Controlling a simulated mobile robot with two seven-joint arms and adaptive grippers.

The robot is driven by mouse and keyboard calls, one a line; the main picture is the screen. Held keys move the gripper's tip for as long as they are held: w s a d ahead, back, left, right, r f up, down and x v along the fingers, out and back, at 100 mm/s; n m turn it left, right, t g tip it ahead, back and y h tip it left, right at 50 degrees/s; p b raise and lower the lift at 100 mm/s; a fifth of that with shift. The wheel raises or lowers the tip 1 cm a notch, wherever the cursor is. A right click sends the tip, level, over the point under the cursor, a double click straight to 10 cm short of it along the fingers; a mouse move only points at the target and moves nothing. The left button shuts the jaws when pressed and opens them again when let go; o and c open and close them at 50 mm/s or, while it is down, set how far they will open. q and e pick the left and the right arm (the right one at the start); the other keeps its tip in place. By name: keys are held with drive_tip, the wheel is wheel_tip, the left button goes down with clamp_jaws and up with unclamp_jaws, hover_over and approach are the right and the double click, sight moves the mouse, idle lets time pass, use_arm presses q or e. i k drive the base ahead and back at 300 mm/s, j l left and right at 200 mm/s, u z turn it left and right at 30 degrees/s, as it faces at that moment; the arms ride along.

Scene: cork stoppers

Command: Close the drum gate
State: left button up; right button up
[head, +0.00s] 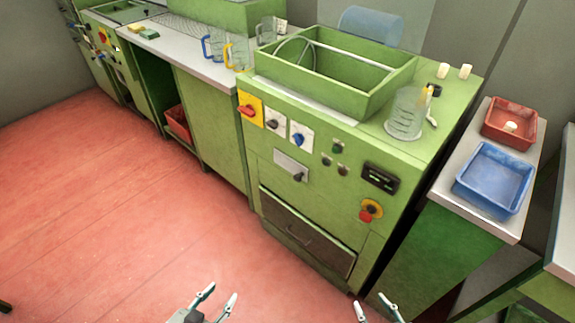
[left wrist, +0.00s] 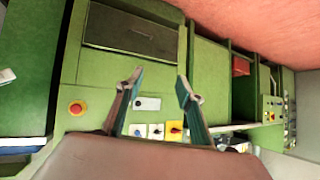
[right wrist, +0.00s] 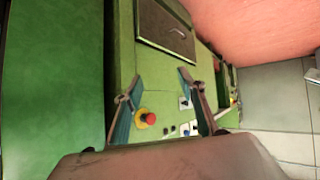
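A green machine (head: 300,205) with an open-topped green bin (head: 345,100) stands in the middle of the head view. A round hoop-like part (head: 297,60) and a light bar (head: 350,58) show at the bin. I cannot tell which part is the drum gate or how it stands. The front carries a small silver plate with a dark handle (head: 291,166) and a dark panel (head: 305,232) below. My left gripper (head: 221,292) and right gripper (head: 369,300) are both open and empty, low in front of the machine and apart from it.
Knobs (head: 272,118) and a red emergency button (head: 366,214) sit on the machine's front. A clear jug (head: 405,113) and corks (head: 465,71) stand on top. Blue (head: 494,180) and red (head: 510,121) trays lie to the right. The red floor is clear at left.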

sight(300, 171)
drive_tip(key=z, duration=0.4)
drive_tip(key=j+z, duration=0.5)
drive_tip(key=z, duration=0.15)
drive_tip(key=j+z, duration=0.6)
drive_tip(key=j, duration=0.15)
drive_tip(key=k+j+z, duration=0.2)
drive_tip(key=j, duration=0.2)
drive_tip(key=k+j+z, duration=0.1)
drive_tip(key=j, duration=0.3)
drive_tip(key=k+j, duration=0.15)
drive_tip(key=j, duration=0.2)
drive_tip(key=k+j+z, duration=0.15)
drive_tip(key=j, duration=0.2)
drive_tip(key=k+j+z, duration=0.1)
drive_tip(key=j, duration=0.25)
drive_tip(key=k+j, duration=0.45)
drive_tip(key=j, duration=0.2)
drive_tip(key=k+j, duration=0.15)
drive_tip(key=j, duration=0.25)
drive_tip(key=k+j, duration=0.2)
drive_tip(key=j, duration=0.2)
drive_tip(key=k+j, duration=0.2)
drive_tip(key=j, duration=0.2)
drive_tip(key=i+z, duration=0.05)
